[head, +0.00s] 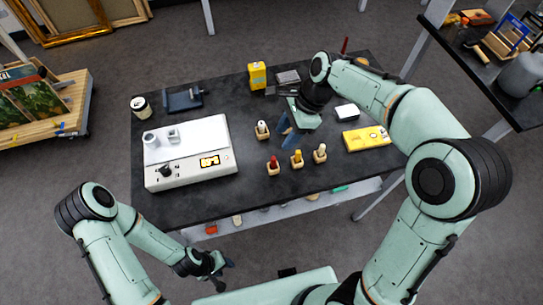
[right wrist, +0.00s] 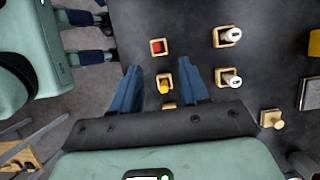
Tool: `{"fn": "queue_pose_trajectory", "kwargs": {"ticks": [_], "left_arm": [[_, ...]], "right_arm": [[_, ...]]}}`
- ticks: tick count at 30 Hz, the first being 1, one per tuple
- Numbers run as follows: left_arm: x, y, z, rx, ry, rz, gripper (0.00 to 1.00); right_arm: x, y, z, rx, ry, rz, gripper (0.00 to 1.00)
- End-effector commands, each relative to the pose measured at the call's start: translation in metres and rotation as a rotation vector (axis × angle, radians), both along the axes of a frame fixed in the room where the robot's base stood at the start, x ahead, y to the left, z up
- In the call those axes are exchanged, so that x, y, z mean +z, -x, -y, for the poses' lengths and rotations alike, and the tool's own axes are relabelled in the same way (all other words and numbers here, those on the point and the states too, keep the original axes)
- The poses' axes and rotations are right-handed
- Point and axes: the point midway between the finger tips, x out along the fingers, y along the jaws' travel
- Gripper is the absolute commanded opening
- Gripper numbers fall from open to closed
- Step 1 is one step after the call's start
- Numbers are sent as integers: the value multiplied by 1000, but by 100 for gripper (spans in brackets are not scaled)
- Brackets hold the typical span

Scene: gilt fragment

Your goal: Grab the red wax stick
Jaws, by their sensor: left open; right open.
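A red wax stick (head: 273,163) stands upright in a small wooden holder near the front edge of the black table. My right gripper (head: 287,134) is open, with blue fingers pointing down above the table behind the front row. In its wrist view, the open fingers (right wrist: 160,68) have a yellow-topped stick (right wrist: 165,85) between them in the picture; contact cannot be told. My left gripper (head: 218,272) is low in front of the table, away from the sticks.
Yellow (head: 296,157) and white (head: 320,151) sticks stand right of the red one; another white stick (head: 262,128) stands behind. A white device (head: 190,152) fills the table's left. A yellow meter (head: 366,139) lies right. An upright thin red thing (head: 345,45) is behind my right arm.

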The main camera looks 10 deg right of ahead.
Motion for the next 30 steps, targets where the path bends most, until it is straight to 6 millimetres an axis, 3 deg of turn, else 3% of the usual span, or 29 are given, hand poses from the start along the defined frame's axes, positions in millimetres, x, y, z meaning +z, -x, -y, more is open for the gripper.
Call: {"fn": "queue_pose_trajectory", "kwargs": {"ticks": [1,7,14,22,30], "left_arm": [[-5,5,0,0,0,-6,43],[-11,9,0,0,0,-11,43],[-13,11,0,0,0,-12,43],[-20,15,0,0,1,-18,43],[-20,16,0,0,0,-18,43]], "right_arm": [[-15,3,-4,2,1,-8,45],[-47,3,-18,2,0,-6,45],[-61,2,-23,0,0,-3,45],[-99,5,-34,1,1,-5,45],[-106,4,-37,0,0,-1,45]]}}
